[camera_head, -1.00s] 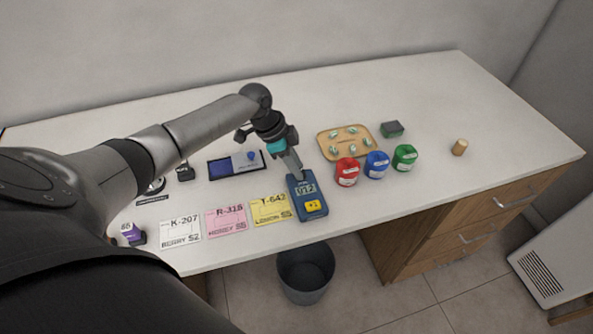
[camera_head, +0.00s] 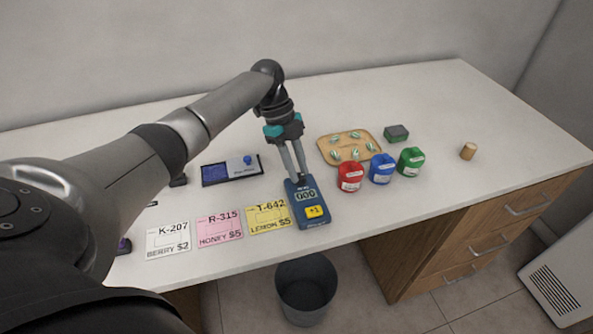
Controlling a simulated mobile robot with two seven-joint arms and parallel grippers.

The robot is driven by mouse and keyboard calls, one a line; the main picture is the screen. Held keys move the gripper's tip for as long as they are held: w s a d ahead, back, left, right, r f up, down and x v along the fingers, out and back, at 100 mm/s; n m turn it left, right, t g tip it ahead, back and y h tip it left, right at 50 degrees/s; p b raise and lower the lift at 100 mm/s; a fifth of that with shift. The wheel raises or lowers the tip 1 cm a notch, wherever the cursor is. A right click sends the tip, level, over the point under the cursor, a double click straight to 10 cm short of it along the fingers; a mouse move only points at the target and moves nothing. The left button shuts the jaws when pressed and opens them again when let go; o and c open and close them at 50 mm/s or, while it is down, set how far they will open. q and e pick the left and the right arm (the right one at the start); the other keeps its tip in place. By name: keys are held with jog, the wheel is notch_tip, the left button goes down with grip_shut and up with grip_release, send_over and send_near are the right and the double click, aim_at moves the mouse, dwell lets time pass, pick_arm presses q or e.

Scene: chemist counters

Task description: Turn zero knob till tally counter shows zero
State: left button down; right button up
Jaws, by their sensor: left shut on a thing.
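The blue tally counter (camera_head: 312,217) lies on the white counter, near its front edge. Its display (camera_head: 306,195) reads 000, and a yellow +1 button (camera_head: 315,211) sits below the display. My left gripper (camera_head: 302,178) points down at the top end of the tally counter. Its fingers are shut on the zero knob there, which the fingertips largely hide. My right gripper is not in view.
Price cards for K-207 (camera_head: 168,240), R-315 (camera_head: 219,227) and T-642 (camera_head: 269,217) lie left of the counter device. Red (camera_head: 350,178), blue (camera_head: 382,169) and green (camera_head: 411,162) containers stand to its right, before a wooden tray (camera_head: 325,146). A bin (camera_head: 305,290) stands below.

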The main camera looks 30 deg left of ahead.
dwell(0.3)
pick_arm(q)
jog(key=c, duration=0.7)
grip_release()
jog(key=shift+o, duration=0.2)
jog(key=shift+r, duration=0.1)
jog(key=p+v, duration=0.1)
jog(key=v, duration=1.4)
jog(key=shift+w, duration=0.2)
jog(key=shift+d, duration=0.2)
